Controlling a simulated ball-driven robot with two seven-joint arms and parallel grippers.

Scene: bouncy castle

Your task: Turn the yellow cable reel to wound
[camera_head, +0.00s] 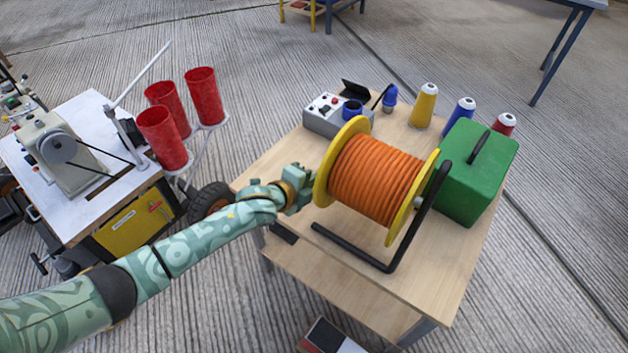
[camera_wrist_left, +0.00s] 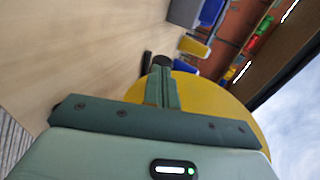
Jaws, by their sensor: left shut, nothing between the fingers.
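The yellow cable reel (camera_head: 322,180) stands on a black bent-tube frame (camera_head: 362,257) on the wooden table, with orange cable (camera_head: 374,178) wound between its two yellow flanges. My left gripper (camera_head: 303,172) is at the left flange, its fingers shut and empty. In the left wrist view the closed fingers (camera_wrist_left: 162,87) are in front of the yellow flange (camera_wrist_left: 205,98). A dark round knob (camera_wrist_left: 162,61) shows just beyond the fingertips; I cannot tell whether they touch it. My right gripper is out of view.
On the wooden table (camera_head: 275,157), a green box (camera_head: 478,180) stands right of the reel; a grey control box (camera_head: 333,113) and several colored bottles stand behind. A white-topped cart (camera_head: 92,118) with red cups (camera_head: 163,138) is at left.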

